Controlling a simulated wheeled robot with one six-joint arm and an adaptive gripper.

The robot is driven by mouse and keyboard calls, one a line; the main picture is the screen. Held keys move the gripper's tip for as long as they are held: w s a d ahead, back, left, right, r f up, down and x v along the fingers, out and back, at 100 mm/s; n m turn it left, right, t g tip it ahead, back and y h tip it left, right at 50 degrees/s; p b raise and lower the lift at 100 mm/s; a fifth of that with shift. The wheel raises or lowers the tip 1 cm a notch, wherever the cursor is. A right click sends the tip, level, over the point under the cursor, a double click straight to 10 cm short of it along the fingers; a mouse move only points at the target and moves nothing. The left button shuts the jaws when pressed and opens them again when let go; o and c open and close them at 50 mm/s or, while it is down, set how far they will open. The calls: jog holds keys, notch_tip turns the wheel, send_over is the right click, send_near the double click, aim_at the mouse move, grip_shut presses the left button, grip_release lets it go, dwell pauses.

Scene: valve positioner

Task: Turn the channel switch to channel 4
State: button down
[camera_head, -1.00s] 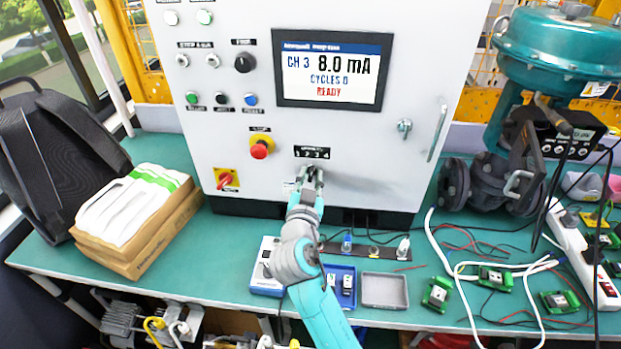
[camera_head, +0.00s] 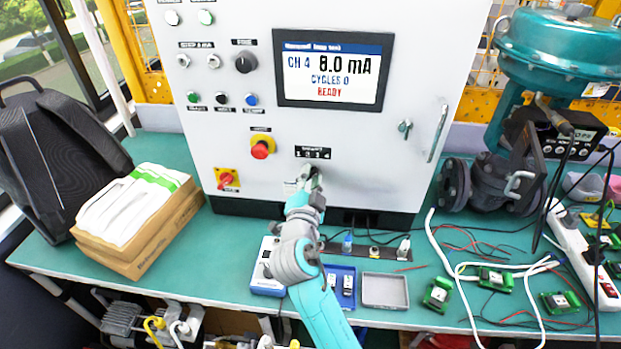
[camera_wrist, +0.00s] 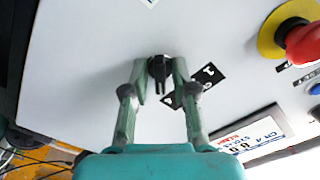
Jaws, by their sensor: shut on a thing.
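The channel switch (camera_wrist: 159,70) is a small black knob on the front of the light grey control cabinet (camera_head: 370,140). In the wrist view my gripper (camera_wrist: 160,78) has a finger on each side of it and is shut on it. In the head view my gripper (camera_head: 308,180) is at the panel, below the black channel label (camera_head: 313,153), and mostly hides the switch. The screen (camera_head: 332,69) reads CH 4, 8.0 mA, CYCLES 0 and READY.
A red emergency button (camera_head: 261,149) and a red-and-yellow switch (camera_head: 227,179) sit left of my gripper. A grey tray (camera_head: 385,291) and a blue tray (camera_head: 342,288) lie on the green bench below. A teal valve (camera_head: 560,50) stands at the right.

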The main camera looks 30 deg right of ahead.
dwell(0.4)
jog(key=c, duration=1.2)
grip_release()
jog(key=v, duration=1.2)
